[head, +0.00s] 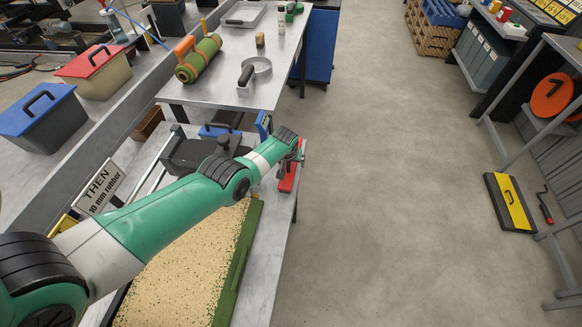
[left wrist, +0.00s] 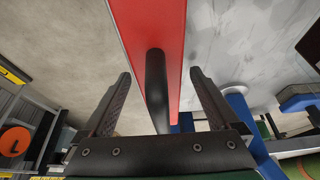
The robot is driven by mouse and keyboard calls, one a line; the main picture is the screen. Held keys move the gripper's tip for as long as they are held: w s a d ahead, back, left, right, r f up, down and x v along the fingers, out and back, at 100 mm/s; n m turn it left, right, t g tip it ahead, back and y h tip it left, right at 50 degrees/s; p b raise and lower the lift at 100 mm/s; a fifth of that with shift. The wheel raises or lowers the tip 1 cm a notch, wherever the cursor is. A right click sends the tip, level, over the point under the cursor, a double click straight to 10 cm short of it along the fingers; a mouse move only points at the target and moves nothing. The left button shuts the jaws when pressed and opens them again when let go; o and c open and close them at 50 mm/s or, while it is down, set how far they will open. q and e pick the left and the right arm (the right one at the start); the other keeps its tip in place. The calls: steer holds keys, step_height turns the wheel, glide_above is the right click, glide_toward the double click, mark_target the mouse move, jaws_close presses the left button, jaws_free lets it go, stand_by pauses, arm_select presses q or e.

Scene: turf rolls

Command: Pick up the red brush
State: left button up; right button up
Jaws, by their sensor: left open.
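The red brush (head: 289,180) lies at the right edge of the near grey bench, partly hidden by my left arm. In the left wrist view the red brush (left wrist: 128,18) shows as a long red body with a black bar handle. My left gripper (head: 298,154) is right over it in the head view. In the left wrist view my left gripper (left wrist: 158,85) is open, with one finger on each side of the black handle. I see gaps between the fingers and the handle. My right gripper is not in view.
A speckled tan sheet with a green edge (head: 236,262) lies on the near bench. A sign reading 10 mm rubber (head: 101,188) stands at left. Behind are a blue-ended frame (head: 263,126), a black-handled tool (head: 246,78) and a green roll (head: 203,58).

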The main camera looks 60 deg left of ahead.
arm_select(q)
steer(key=shift+r, duration=0.1)
steer(key=c, duration=1.5)
steer(key=shift+o, duration=0.2)
steer(key=shift+r+p, duration=0.45)
steer(key=shift+p, duration=0.05)
step_height(320, 180, up, 4)
steer(key=p, duration=0.4)
steer(key=shift+s+d+f, duration=0.15)
steer(key=s+d+r+p, duration=0.1)
steer(key=p, duration=0.2)
steer(key=s+r+p, duration=0.1)
steer(key=r+p, duration=0.1)
steer(key=p, duration=0.2)
steer(key=s+d+r+p, duration=0.1)
steer(key=r+p, duration=0.1)
steer(key=p, duration=0.2)
steer(key=shift+d+r, duration=0.25)
steer(key=shift+d, duration=0.1)
steer(key=s+d+r+p, duration=0.3)
steer(key=s+d+p, duration=0.3)
steer(key=p, duration=0.4)
steer(key=shift+s+d+p, duration=0.15)
steer(key=shift+s+p, duration=0.25)
steer(key=shift+s, duration=0.25)
